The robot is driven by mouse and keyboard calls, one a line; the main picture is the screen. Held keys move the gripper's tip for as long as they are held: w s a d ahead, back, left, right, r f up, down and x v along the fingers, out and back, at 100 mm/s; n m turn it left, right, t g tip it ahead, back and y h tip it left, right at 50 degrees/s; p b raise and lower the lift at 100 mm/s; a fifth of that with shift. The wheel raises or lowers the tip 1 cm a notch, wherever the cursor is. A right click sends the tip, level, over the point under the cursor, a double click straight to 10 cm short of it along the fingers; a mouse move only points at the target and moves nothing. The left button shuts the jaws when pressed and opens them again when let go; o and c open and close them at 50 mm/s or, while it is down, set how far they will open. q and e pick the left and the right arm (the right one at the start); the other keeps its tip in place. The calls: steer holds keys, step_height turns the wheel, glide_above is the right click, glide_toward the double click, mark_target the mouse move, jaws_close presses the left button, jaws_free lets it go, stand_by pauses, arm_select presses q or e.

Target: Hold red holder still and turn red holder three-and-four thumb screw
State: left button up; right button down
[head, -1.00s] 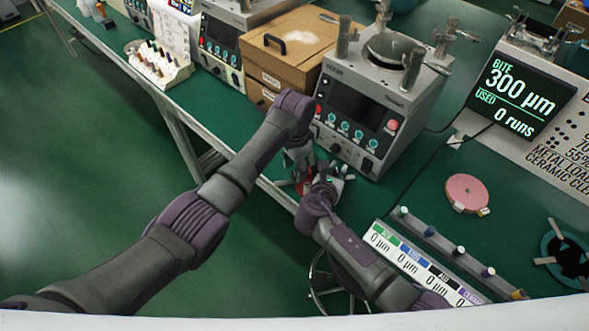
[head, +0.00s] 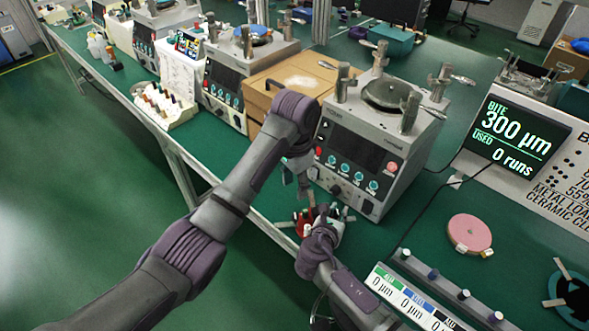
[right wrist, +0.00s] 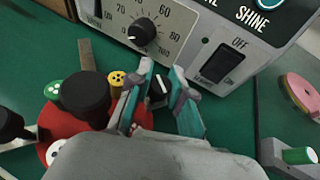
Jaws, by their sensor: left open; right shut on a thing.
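The red holder (head: 303,224) lies on the green bench in front of a grey lapping machine, partly hidden by my right gripper. In the right wrist view the holder (right wrist: 48,124) is round and red, with green and yellow knobs and large black cylinders on it. My right gripper (head: 328,216) is over the holder's right side. In the right wrist view its teal-lined fingers (right wrist: 158,92) close around a small black thumb screw with a white mark (right wrist: 157,87); its numbering is not readable. My left gripper (head: 304,188) is open, just behind and above the holder, apparently empty.
The grey machine (head: 365,150) stands close behind both grippers, with a cardboard box (head: 262,92) to its left. A pink disc (head: 469,234) and a rack of coloured knobs (head: 445,285) are at right. The bench's front edge is close to the holder.

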steer(key=c, duration=1)
jaws_free()
